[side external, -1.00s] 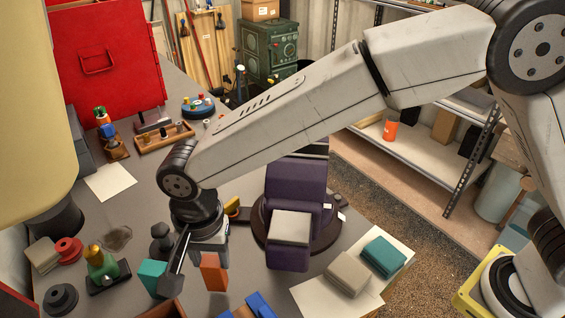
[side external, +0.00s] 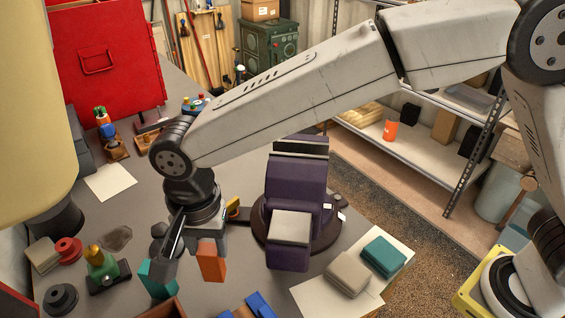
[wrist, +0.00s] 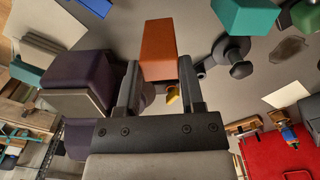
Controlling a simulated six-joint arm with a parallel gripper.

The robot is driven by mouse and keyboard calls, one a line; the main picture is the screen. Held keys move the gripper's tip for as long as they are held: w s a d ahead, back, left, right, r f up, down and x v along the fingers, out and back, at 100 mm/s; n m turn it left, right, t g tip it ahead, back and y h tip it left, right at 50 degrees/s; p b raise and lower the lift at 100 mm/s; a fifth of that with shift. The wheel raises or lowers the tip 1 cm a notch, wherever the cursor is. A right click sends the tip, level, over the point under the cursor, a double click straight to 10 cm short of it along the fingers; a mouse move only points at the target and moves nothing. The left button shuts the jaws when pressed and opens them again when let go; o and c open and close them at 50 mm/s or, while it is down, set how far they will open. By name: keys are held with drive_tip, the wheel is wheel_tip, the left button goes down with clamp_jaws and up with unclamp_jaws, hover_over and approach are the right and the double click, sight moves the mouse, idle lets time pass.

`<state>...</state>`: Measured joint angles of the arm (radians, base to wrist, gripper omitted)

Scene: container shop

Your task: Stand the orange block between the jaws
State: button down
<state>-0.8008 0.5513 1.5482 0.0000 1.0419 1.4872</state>
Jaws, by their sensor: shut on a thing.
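The orange block (side external: 211,263) is held upright at the end of my gripper (side external: 208,244). In the wrist view the orange block (wrist: 158,48) sits between the two fingertips of my gripper (wrist: 160,70), touching both. It appears to be above the grey bench, but the gap is hard to judge. The purple vise (side external: 297,187) stands on a round dark base to the right of my gripper, with a pale pad on its near part. The vise (wrist: 75,75) also shows at left in the wrist view. The space between its jaws is not clear in either view.
A teal block (side external: 158,283) stands just left of the orange block. Blue blocks (side external: 258,303) lie in front. A pale block (side external: 348,273) and a teal-green block (side external: 384,256) rest on paper at right. A green-and-gold figure (side external: 103,264) stands at left.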

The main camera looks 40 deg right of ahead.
drive_tip(key=shift+w+d+r, duration=0.3)
drive_tip(key=shift+r, duration=0.15)
drive_tip(key=w+d+r, duration=0.3)
drive_tip(key=d+r, duration=0.5)
drive_tip(key=d, duration=0.3)
drive_tip(key=w+d+r+m, duration=0.1)
drive_tip(key=w+d+r, duration=0.2)
drive_tip(key=d+r, duration=0.6)
drive_tip(key=shift+d, duration=1.25)
drive_tip(key=shift+f, duration=0.1)
drive_tip(key=shift+w+f, duration=0.1)
drive_tip(key=shift+f, duration=1.9)
drive_tip(key=shift+f, duration=2.6)
